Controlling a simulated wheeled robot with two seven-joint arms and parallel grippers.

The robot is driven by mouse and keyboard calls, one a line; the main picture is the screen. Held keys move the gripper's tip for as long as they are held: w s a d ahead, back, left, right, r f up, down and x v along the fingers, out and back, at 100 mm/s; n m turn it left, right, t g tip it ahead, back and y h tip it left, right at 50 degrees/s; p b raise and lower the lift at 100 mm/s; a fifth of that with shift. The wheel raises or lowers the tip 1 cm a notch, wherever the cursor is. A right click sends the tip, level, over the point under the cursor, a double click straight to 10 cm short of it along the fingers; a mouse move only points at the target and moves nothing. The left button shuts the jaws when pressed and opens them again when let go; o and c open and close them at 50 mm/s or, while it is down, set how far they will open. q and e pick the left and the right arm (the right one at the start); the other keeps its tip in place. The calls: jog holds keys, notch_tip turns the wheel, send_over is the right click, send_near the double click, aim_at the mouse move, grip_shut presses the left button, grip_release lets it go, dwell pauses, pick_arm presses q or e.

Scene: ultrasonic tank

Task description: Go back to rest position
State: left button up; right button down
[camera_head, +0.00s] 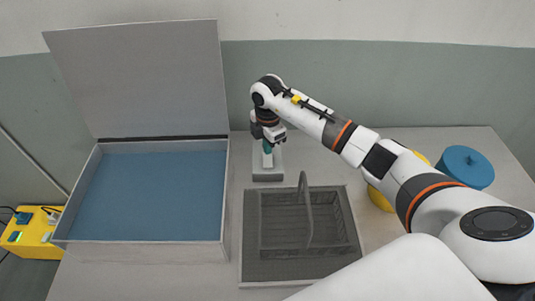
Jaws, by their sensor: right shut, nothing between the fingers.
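My right arm reaches in from the right, across the table. Its right gripper (268,141) points down over a small white-grey block device (267,172) behind the basket. The gripper is shut, with nothing seen held in it. A small teal part shows at the fingertips, and I cannot tell if they touch the device. My left gripper is out of view.
An open tank (226,205) with blue contents and a raised lid (140,80) stands at left. A blue lidded pot (466,168) and yellow container (380,200) stand right. A yellow box (36,240) is far left.

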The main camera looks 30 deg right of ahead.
jog(key=shift+r+p, duration=0.5)
jog(key=shift+r, duration=0.45)
